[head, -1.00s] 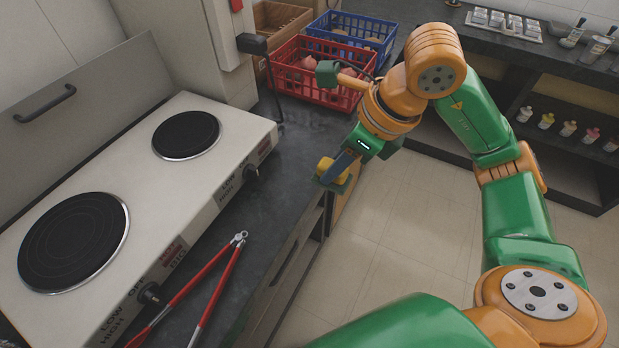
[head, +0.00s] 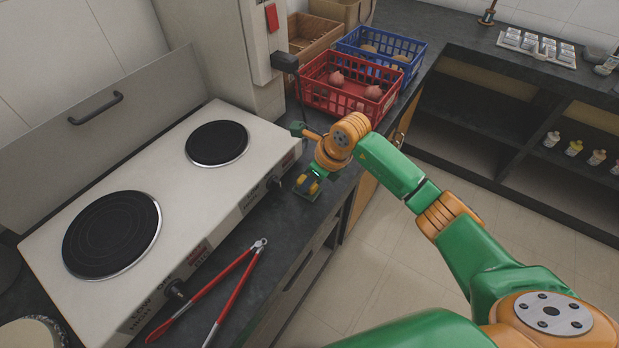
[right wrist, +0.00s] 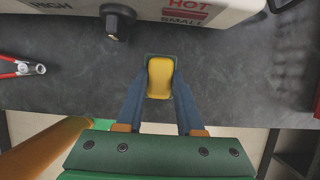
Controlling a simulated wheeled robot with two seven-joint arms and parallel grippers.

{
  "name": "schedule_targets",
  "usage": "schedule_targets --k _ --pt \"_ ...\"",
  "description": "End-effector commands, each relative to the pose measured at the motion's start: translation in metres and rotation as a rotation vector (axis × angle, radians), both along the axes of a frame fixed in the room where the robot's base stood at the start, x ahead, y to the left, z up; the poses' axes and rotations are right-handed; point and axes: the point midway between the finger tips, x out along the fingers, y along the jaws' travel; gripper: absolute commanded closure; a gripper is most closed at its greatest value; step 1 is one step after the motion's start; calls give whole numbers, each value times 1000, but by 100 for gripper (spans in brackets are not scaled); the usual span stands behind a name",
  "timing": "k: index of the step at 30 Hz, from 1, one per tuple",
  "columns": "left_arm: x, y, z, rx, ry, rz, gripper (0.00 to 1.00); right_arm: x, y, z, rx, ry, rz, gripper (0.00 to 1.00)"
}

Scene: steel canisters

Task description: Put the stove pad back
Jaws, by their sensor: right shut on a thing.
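The stove pad (right wrist: 160,77) is a yellow block on a dark green base, between my right fingers in the right wrist view. In the head view it shows as a small yellow and green piece (head: 306,185). My right gripper (right wrist: 160,92) is shut on it and points down at the dark counter strip, just in front of the stove's right end. I cannot tell whether the pad touches the counter. The white two-plate stove (head: 178,176) stands behind, its front knobs close to the gripper. My left gripper is not in view.
Red-handled tongs (head: 235,280) lie on the counter (head: 262,228) left of the pad. A red basket (head: 340,100) of onions and a blue basket (head: 385,45) stand beyond the gripper. The counter's front edge is close by.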

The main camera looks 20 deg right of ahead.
Motion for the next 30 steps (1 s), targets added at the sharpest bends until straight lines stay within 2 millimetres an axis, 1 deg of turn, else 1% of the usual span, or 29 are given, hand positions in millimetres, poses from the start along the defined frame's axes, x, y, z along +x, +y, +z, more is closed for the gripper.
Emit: schedule_targets --k 4,5,6,7,8,15,18,19,20,27,30 --pt "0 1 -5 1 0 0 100 0 0 -5 0 0 -1 100" --pt "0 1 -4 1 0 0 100 0 0 -4 1 -1 -1 58" --pt "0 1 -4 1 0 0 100 0 0 -3 1 -1 -1 48" --pt "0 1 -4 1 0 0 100 0 0 -3 1 -1 -1 40" --pt "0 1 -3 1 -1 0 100 0 0 -3 0 0 -1 34" --pt "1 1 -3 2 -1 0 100 0 0 -3 0 0 -1 34" --pt "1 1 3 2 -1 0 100 0 -1 5 1 -1 -1 34" --pt "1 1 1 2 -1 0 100 -1 -2 8 0 -1 -1 34" --pt "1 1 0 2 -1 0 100 -3 -4 13 0 -4 -2 34" --pt "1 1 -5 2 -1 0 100 -23 -20 75 -1 -6 -2 34" --pt "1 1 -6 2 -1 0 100 -30 -25 95 0 -5 -2 34"
